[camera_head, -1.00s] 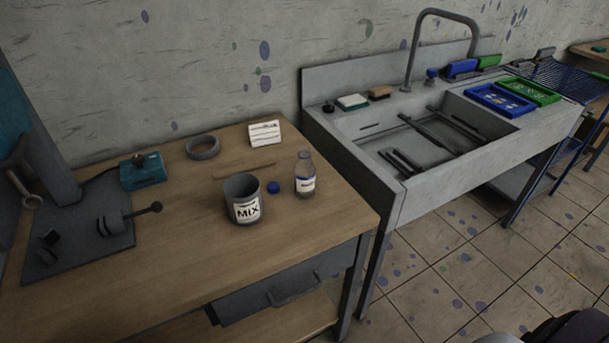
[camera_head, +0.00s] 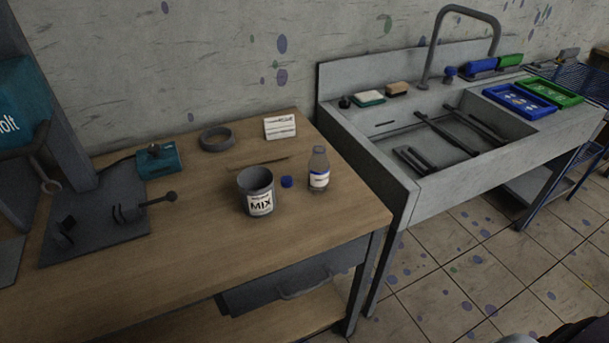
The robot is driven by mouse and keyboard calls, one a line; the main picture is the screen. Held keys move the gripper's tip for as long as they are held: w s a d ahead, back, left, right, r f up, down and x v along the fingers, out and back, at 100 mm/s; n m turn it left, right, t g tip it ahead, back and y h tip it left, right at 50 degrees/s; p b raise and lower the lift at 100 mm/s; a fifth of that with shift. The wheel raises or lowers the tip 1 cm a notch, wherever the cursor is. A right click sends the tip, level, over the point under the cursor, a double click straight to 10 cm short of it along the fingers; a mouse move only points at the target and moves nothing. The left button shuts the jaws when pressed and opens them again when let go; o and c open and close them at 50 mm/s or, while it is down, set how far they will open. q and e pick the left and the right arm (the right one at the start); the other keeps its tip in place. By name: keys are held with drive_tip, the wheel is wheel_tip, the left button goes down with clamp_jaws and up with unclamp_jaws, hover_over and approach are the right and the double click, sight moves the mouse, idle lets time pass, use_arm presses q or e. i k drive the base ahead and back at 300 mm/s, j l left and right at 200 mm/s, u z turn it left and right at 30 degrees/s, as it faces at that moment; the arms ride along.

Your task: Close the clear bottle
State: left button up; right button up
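The clear bottle (camera_head: 319,170) stands upright on the wooden table near its right edge. It has a white label with a blue band, and its neck shows no cap on it. A small blue cap (camera_head: 287,182) lies on the table just left of the bottle, apart from it. Neither of my grippers is in view.
A grey MIX cup (camera_head: 257,192) stands left of the cap. A white card (camera_head: 280,127), a dark ring (camera_head: 216,139) and a thin stick lie behind. A teal box (camera_head: 159,160) and a dark plate (camera_head: 95,225) are at left. A sink (camera_head: 405,190) adjoins the right. The table's front is clear.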

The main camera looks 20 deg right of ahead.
sight(318, 165)
drive_tip(key=l+u, duration=0.3)
drive_tip(key=u, duration=0.2)
drive_tip(key=l+u, duration=0.3)
drive_tip(key=u, duration=0.15)
drive_tip(key=k+l+u, duration=0.1)
drive_tip(key=l, duration=0.3)
drive_tip(key=k+l, duration=0.15)
drive_tip(key=l, duration=0.25)
drive_tip(key=k+l+u, duration=0.15)
drive_tip(key=l, duration=0.25)
drive_tip(key=k+l+u, duration=0.1)
drive_tip(key=l, duration=0.25)
